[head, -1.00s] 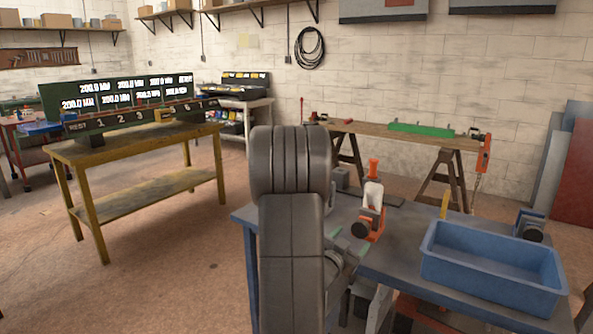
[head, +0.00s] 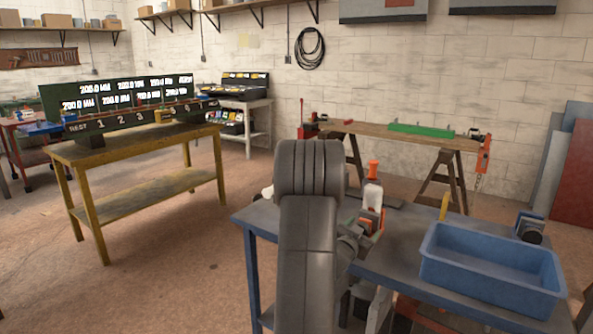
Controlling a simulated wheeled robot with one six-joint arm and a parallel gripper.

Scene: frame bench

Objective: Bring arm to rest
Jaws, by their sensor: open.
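My arm (head: 308,215) rises in the front middle of the head view, its dark grey links upright with a rounded elbow at the top. A grey joint of it shows at its right side, low over the blue bench (head: 400,262). A small white thing (head: 267,192) shows at the arm's left edge.
A blue tray (head: 490,285) sits on the bench's right side, with a dark blue and black device (head: 530,228) behind it. A yellow bench (head: 140,150) at left carries a green numbered rack (head: 120,100). Open floor (head: 190,250) lies between the benches.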

